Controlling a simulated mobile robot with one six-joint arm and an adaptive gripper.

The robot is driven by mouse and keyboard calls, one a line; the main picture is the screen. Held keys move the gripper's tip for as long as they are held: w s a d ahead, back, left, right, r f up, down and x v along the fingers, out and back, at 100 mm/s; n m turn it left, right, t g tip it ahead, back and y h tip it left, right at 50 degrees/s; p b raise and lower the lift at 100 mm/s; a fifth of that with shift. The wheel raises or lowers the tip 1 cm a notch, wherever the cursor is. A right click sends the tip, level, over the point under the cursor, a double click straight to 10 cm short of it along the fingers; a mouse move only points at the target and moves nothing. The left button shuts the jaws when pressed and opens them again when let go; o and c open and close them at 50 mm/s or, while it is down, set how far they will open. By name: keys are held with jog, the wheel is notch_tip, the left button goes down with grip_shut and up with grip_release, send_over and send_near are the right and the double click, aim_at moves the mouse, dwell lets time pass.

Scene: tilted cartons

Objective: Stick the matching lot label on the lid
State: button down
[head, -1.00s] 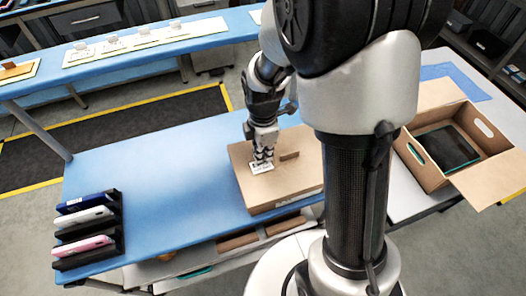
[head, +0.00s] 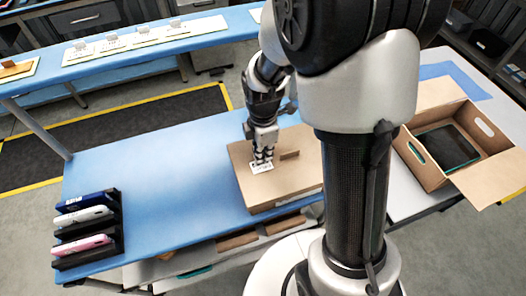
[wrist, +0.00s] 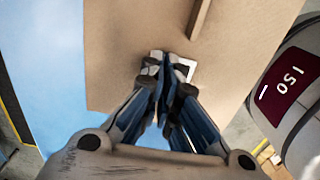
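A closed brown carton (head: 300,180) sits on the blue-topped table, its lid bearing a raised brown strip (head: 289,155). A small white label (head: 262,168) with dark print lies flat at the lid's left part, under my gripper (head: 262,160). In the wrist view my gripper (wrist: 165,62) has its fingertips together over the label (wrist: 187,67). The fingers hide most of the label. They look closed on its middle, and it appears to be touching or very close to the lid (wrist: 120,50). The print cannot be read.
Several white cards with upright tabs (head: 145,36) stand on the back bench. A black rack (head: 120,222) with several devices is at the left. An open carton (head: 420,170) with a dark tablet (head: 447,147) stands at the right. The blue table (head: 160,170) between is clear.

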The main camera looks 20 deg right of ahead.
jog(key=c, duration=1.7)
grip_release()
jog(key=shift+r, duration=0.1)
notch_tip(320, 180, up, 18)
jog(key=p, duration=0.5)
jog(key=shift+p, duration=0.35)
